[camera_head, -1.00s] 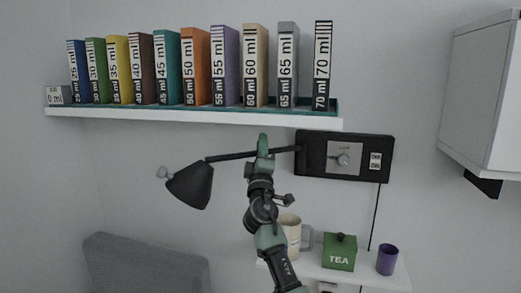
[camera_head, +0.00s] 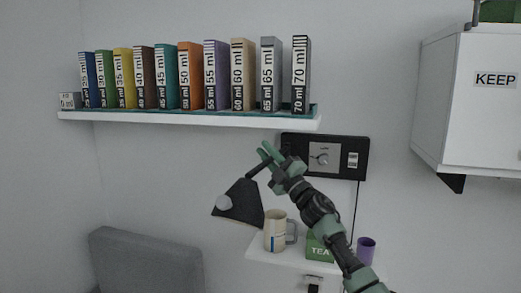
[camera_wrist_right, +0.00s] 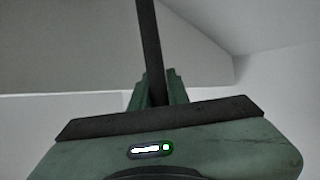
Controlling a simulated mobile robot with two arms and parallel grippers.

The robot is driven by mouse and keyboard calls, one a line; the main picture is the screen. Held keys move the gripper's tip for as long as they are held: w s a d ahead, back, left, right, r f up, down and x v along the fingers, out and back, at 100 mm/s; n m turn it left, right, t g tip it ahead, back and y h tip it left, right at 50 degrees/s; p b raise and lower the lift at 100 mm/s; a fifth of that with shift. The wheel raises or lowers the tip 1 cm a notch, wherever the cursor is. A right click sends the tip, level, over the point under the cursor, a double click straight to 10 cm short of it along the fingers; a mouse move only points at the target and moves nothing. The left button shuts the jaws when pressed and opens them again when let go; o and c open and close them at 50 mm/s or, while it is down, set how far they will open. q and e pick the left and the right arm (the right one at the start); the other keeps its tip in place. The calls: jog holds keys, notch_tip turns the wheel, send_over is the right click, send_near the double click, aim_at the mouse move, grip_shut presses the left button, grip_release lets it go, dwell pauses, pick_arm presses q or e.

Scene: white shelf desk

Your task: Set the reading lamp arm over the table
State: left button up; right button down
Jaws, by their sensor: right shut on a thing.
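The black reading lamp's shade (camera_head: 238,203) hangs left of my right gripper, tilted, with its pale bulb at the lower left. Its thin dark arm (camera_head: 258,168) runs up from the shade to my right gripper (camera_head: 268,154), which is shut on it. In the right wrist view the dark lamp arm (camera_wrist_right: 150,50) passes between the green fingers (camera_wrist_right: 160,88). The black wall panel (camera_head: 325,157) with a knob is behind, and my gripper hides the arm's mount. The small white table (camera_head: 262,253) is below the shade, to its right. My left gripper is not in view.
A cream mug (camera_head: 275,232), green TEA box (camera_head: 319,248) and purple cup (camera_head: 365,250) stand on the table. A shelf (camera_head: 190,119) with several labelled books is above. A white cabinet (camera_head: 465,110) is at the right, a grey chair (camera_head: 145,262) at lower left.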

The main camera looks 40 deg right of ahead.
jog(key=shift+s+d+n+y, duration=0.2)
jog(key=shift+s+n+y, duration=0.2)
jog(key=shift+y, duration=0.35)
jog(key=shift+s+d+n+y, duration=0.15)
jog(key=shift+s+n+y, duration=0.2)
jog(key=shift+y, duration=0.4)
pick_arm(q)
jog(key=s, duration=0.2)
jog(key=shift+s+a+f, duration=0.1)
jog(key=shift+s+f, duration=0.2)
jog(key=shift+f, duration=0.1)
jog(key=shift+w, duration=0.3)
pick_arm(e)
jog(key=c, duration=1.4)
grip_release()
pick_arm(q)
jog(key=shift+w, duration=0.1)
pick_arm(e)
jog(key=shift+o, duration=0.2)
jog(key=shift+d, duration=0.1)
pick_arm(q)
jog(key=shift+b, duration=0.3)
pick_arm(e)
jog(key=shift+s, duration=0.1)
